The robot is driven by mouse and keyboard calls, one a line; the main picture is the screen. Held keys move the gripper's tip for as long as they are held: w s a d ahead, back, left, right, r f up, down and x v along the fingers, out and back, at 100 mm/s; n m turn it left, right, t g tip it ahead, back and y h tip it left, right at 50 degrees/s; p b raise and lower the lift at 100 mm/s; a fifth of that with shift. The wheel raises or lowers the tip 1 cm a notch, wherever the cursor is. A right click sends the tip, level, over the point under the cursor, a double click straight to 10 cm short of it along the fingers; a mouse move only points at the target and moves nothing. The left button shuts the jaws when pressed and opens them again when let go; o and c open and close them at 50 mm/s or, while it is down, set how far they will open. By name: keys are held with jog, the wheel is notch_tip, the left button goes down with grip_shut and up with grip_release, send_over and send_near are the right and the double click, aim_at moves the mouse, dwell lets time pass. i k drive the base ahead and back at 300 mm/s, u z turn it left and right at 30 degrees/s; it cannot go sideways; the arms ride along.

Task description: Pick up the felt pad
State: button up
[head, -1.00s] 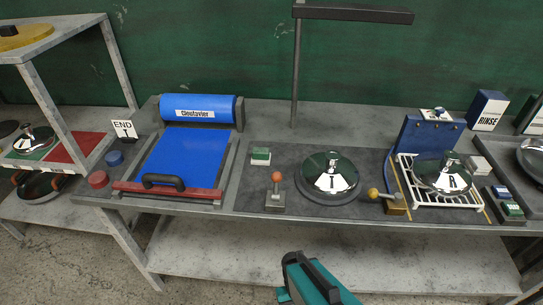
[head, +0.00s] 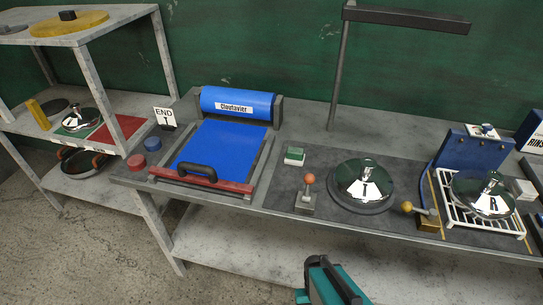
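I cannot tell for certain which thing is the felt pad. A thick yellow disc (head: 88,23) with a small dark knob lies on the top board of the shelf at the upper left; it may be the pad. A flat dark disc (head: 55,106) lies on the board below, behind a yellow block (head: 38,115). A teal and dark part of my arm shows at the bottom edge, right of centre, in front of the bench and apart from everything on it. My gripper's fingers are not visible.
A red mat (head: 118,128) lies on the left shelf. Floor (head: 90,245) at lower left is clear.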

aim_at(295, 157)
jog(key=z, duration=0.45)
jog(key=k, duration=0.15)
jog(key=u, duration=2.8)
jog(key=k, duration=0.15)
jog(key=u, duration=0.65)
jog(key=k, duration=1.2)
jog(key=z, duration=0.1)
